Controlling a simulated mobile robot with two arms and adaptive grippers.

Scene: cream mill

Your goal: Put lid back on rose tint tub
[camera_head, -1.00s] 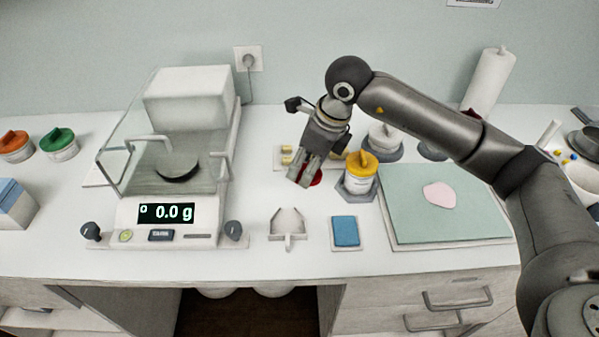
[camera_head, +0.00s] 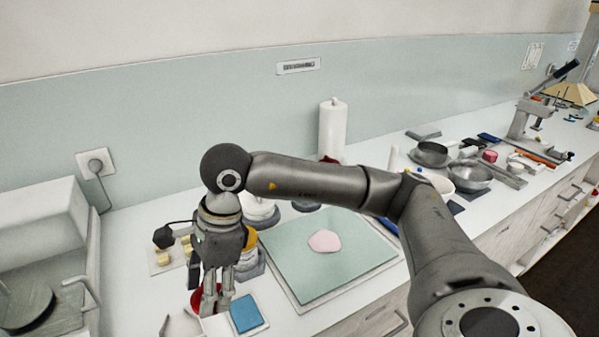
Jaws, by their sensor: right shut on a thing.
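My right gripper (camera_head: 213,302) points down at the counter, shut on a red lid (camera_head: 195,300) that shows partly beside its fingers. The fingers hide much of the lid, and I cannot tell whether it is lifted. A tub with a yellow lid (camera_head: 251,239) stands just behind and right of the gripper, partly hidden. A white-topped tub (camera_head: 258,208) stands further back. A dark red patch (camera_head: 330,160) shows above my forearm near the paper roll; what it belongs to is hidden. I cannot tell which tub is rose tint. My left gripper is not in view.
A pale green mat (camera_head: 290,262) with a pink piece (camera_head: 324,241) lies right of the gripper. A blue pad (camera_head: 246,313) lies close in front. The balance (camera_head: 40,240) stands at left. Bowls (camera_head: 466,178) and a paper roll (camera_head: 332,130) are further right.

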